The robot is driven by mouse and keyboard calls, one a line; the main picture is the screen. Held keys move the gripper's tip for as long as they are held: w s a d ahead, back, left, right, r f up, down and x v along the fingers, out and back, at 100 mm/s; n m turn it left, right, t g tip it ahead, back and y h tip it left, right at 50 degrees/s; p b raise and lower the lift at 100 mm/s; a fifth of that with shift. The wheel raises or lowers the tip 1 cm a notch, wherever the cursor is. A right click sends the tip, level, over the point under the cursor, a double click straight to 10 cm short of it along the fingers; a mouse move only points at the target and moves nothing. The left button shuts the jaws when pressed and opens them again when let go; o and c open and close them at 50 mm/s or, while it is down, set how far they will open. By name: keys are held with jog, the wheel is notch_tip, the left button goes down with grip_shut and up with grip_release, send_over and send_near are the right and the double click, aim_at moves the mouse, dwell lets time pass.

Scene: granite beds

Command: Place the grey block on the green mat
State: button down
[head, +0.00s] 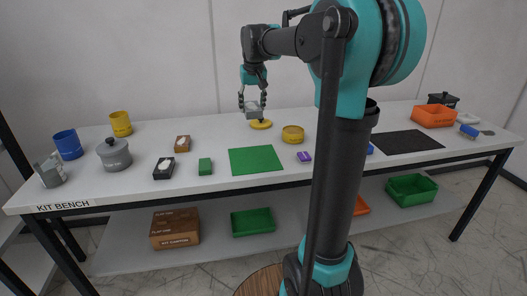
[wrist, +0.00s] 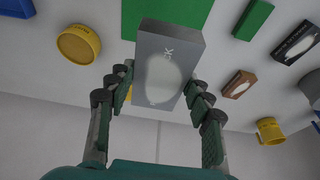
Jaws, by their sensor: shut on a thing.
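My gripper (head: 253,100) is shut on the grey block (head: 252,110), holding it in the air above the back of the bench. In the wrist view, the grey block (wrist: 168,62) sits between the fingers of my gripper (wrist: 160,88), with a pale oval and dark lettering on its face. The green mat (head: 255,160) lies flat and bare on the bench, nearer the front edge than my gripper. In the wrist view, the green mat (wrist: 190,10) is at the top edge, partly hidden behind the block.
A yellow disc (head: 261,124) lies beneath the gripper. A yellow tin (head: 293,134) and purple block (head: 304,156) lie right of the mat. A green block (head: 205,166), black box (head: 164,168) and brown box (head: 182,143) lie left. My arm hides part of the bench.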

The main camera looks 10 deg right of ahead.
aim_at(254, 158)
notch_tip(254, 158, down, 20)
jog(key=shift+s+d+r, duration=0.1)
jog(key=shift+r, duration=0.05)
dwell(0.7)
jog(key=c, duration=0.6)
grip_release()
jog(key=shift+c, duration=0.2)
jog(key=s+v, duration=0.1)
jog(key=v, duration=1.1)
jog(key=s+d+f, duration=0.2)
jog(key=s+f, duration=0.7)
jog(key=s, duration=0.4)
jog(key=s+d+f, duration=0.1)
jog(key=s+f, duration=0.9)
jog(key=s, duration=0.3)
jog(key=shift+d+t, duration=0.4)
jog(key=shift+s, duration=0.15)
